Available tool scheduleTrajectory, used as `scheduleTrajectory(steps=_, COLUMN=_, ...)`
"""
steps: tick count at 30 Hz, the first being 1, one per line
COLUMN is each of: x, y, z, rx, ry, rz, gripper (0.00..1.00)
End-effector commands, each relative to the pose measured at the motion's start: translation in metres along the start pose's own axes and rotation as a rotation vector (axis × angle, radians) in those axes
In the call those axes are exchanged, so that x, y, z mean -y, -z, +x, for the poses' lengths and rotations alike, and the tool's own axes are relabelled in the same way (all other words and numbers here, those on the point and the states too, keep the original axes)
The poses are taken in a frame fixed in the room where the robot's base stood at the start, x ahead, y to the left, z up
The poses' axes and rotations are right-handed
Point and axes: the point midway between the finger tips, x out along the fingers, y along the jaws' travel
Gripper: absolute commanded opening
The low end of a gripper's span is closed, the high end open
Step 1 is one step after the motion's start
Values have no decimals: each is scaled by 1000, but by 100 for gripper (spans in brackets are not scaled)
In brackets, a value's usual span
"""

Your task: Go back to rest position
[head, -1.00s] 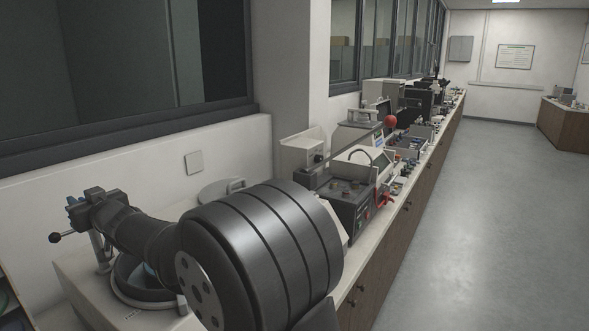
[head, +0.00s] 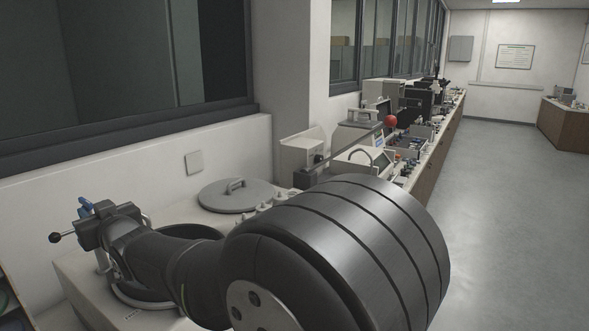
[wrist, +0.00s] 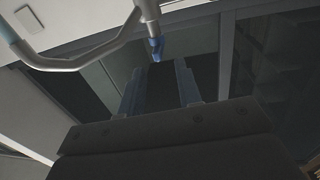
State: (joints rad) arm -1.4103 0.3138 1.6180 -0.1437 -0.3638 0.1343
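My gripper (head: 86,207) is at the left of the head view, above the left side of a round bowl machine. Its blue fingers show in the wrist view (wrist: 160,85), standing apart with a dark gap and nothing seen between them. A bent metal tube with a blue tip (wrist: 156,46) shows just beyond the fingers; whether it touches them I cannot tell. The machine's dark bowl (head: 140,292) is partly hidden behind my arm. A lever with a black ball (head: 55,238) sticks out left beside my gripper.
A grey round lid with a handle (head: 225,199) lies on the bench behind my arm. Instruments, including a box with a screen (head: 372,158), line the bench toward the back. A wall and window (head: 125,65) stand behind the bench. The floor (head: 500,210) at right is clear.

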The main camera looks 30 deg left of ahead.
Motion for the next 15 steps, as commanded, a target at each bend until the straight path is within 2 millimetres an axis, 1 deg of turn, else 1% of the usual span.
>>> scheduleTrajectory(steps=1, x=0, y=1, z=-10, rx=-1, ry=0, rz=0, gripper=32)
scheduleTrajectory(steps=9, x=0, y=1, z=-51, rx=-2, ry=0, rz=-1, gripper=32)
scheduleTrajectory(steps=15, x=0, y=0, z=-70, rx=-1, ry=1, rz=-1, gripper=32)
